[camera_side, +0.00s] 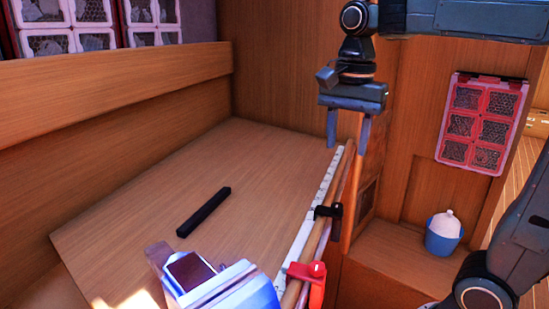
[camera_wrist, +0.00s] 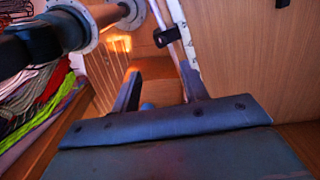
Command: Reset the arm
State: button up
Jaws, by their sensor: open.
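My gripper (camera_side: 347,130) hangs above the back right corner of the wooden table, fingers pointing down. Its two fingers are apart, with nothing visible between them. In the wrist view the gripper (camera_wrist: 160,92) also shows open and empty, with wooden surfaces beyond the fingers. The task names no object.
A black bar (camera_side: 203,211) lies on the table (camera_side: 130,215). A black clamp (camera_side: 328,211) and a red clamp (camera_side: 310,280) sit on the right edge. A blue-and-white device (camera_side: 222,287) is at the front. Coloured coils (camera_wrist: 35,100) show in the wrist view.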

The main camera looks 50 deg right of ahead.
jog(key=s+a+f+n+t, duration=0.3)
jog(key=s+f+n+t, duration=0.2)
jog(key=n, duration=1.1)
jog(key=shift+s+f+n, duration=0.3)
jog(key=shift+s+f, duration=1.55)
jog(key=shift+s, duration=0.75)
